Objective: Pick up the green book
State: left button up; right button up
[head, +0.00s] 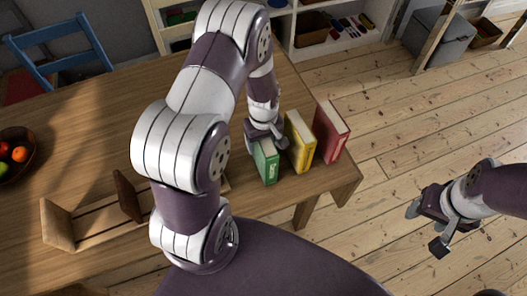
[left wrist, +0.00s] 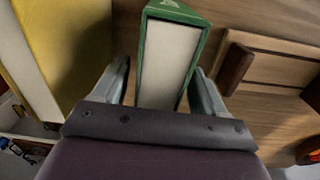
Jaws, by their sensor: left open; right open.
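The green book (head: 266,163) stands upright on the wooden table, at the left end of a row with a yellow book (head: 300,143) and a red book (head: 331,132). My left gripper (head: 264,137) is at the top of the green book. In the left wrist view the green book (left wrist: 170,60) stands between the two open fingers (left wrist: 160,90), with a gap visible at its left side. Its lower part is hidden in that view. My right gripper (head: 428,227) is open and empty over the floor at the right.
The yellow book (left wrist: 65,50) stands close beside the left finger in the wrist view. A wooden book rack (head: 95,218) lies left of my arm. A fruit bowl (head: 15,153) sits at the far left. The table's right edge is near the red book.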

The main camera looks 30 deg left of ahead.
pick_arm(q)
jog(key=shift+w+d, duration=0.1)
jog(key=shift+w, duration=0.05)
jog(key=shift+c, duration=0.9)
grip_shut()
jog(key=shift+r, duration=0.1)
jog(key=shift+r, duration=0.1)
